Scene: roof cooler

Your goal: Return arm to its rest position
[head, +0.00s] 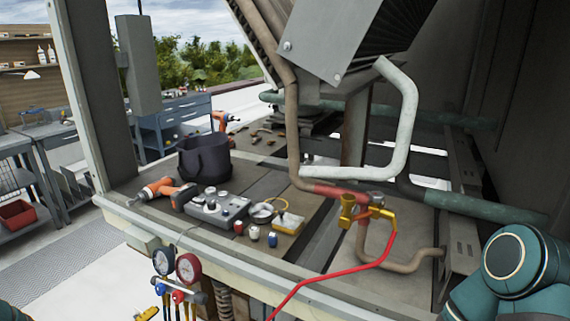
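A rounded teal arm link of mine (515,270) fills the lower right corner of the head view. Its gripper is out of the frame. A small dark teal piece with an orange edge (12,313) shows at the bottom left corner, probably part of my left arm. No gripper fingers are in view, so I cannot see whether either gripper is open or holds anything.
The cooler's floor holds an orange drill (160,190), dark bucket (205,157), grey control box (215,208) and small canisters. A yellow valve (352,211) with a red hose (345,272) sits on the pipes (408,120). Gauges (188,267) hang at the front edge.

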